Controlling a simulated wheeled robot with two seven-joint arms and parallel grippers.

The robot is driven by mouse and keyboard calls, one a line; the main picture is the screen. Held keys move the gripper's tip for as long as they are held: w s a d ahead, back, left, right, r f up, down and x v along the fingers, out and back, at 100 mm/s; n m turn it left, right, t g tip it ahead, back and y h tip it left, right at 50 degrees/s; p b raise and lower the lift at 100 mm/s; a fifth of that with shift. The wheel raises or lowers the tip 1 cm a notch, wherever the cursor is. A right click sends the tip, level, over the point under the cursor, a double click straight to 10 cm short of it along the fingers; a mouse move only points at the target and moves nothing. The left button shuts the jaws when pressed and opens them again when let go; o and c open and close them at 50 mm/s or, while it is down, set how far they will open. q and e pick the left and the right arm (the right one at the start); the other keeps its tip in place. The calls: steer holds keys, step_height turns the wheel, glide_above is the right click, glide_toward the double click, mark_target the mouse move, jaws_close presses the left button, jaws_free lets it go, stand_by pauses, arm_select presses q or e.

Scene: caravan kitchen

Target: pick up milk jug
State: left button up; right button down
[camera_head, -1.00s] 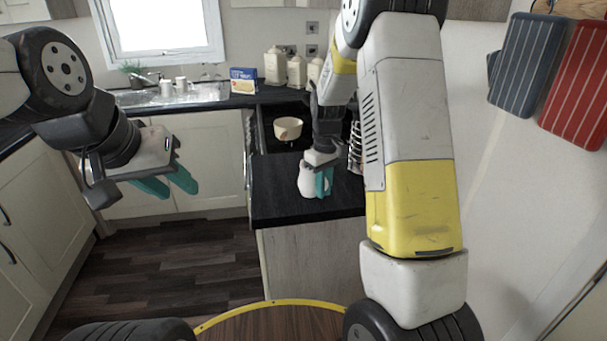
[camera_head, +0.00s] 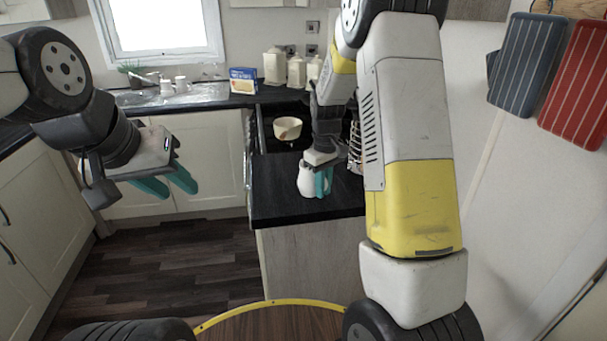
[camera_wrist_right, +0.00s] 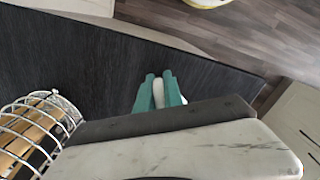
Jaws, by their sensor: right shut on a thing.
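The white milk jug (camera_head: 307,182) stands upright on the black counter in the head view. My right gripper (camera_head: 323,182) reaches down from above and its teal fingers are at the jug's right side. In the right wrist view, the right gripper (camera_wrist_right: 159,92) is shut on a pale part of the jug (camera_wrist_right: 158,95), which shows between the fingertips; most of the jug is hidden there. My left gripper (camera_head: 170,187) is empty, held in the air at the left, with its two teal fingers apart.
The black counter (camera_head: 275,205) has free room left of the jug. A wire rack (camera_wrist_right: 35,125) with something brown inside stands close to my right gripper. Behind are a cream pan (camera_head: 287,128), a blue and yellow box (camera_head: 243,80) and white canisters (camera_head: 275,66).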

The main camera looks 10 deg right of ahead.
steer(key=shift+r, duration=0.15)
steer(key=shift+r, duration=1.4)
steer(key=shift+s+a+r, duration=0.1)
steer(key=shift+r, duration=0.2)
steer(key=s+a+r, duration=0.1)
steer(key=s+a, duration=0.9)
steer(key=a, duration=0.1)
steer(key=shift+s+a+r, duration=0.15)
steer(key=shift+s+a, duration=0.1)
stand_by(1.7)
